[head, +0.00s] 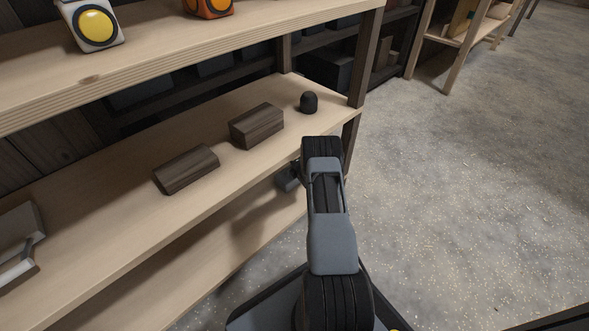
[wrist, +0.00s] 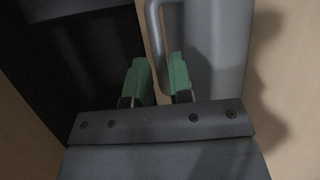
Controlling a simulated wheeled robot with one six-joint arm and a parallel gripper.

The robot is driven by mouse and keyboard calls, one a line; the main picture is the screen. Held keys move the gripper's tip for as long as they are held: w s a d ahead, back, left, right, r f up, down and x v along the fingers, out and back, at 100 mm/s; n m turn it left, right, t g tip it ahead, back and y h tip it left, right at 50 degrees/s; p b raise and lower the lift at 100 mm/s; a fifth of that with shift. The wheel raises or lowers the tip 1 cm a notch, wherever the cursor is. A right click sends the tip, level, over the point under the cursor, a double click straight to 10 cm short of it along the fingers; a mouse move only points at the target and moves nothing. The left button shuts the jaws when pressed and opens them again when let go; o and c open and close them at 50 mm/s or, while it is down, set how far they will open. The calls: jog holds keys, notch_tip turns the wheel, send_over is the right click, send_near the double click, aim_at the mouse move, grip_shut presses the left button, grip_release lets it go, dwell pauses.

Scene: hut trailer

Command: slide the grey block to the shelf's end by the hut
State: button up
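In the wrist view, a smooth grey body with a curved bar handle, perhaps the grey block (wrist: 215,45), lies beyond my fingers on a pale wooden surface. My gripper (wrist: 160,78) has two green fingers apart, one on each side of the handle's bar; contact is unclear. In the head view my arm hides most of my gripper, and a small grey part (head: 289,180) shows left of it, below the shelf's front edge. I cannot tell whether that is gripper or block. Another grey piece with a handle (head: 22,222) sits at the head view's left edge.
The middle shelf (head: 110,235) bears two dark wooden blocks (head: 186,168) (head: 257,126) and a small black rounded piece (head: 309,102). A black mass (wrist: 80,90) fills the wrist view's left. A post (head: 366,60) stands at the shelf's right end. The floor to the right is clear.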

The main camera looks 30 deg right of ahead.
jog(key=shift+b+x, duration=0.65)
jog(key=shift+x, duration=1.05)
grip_shut()
dwell(0.3)
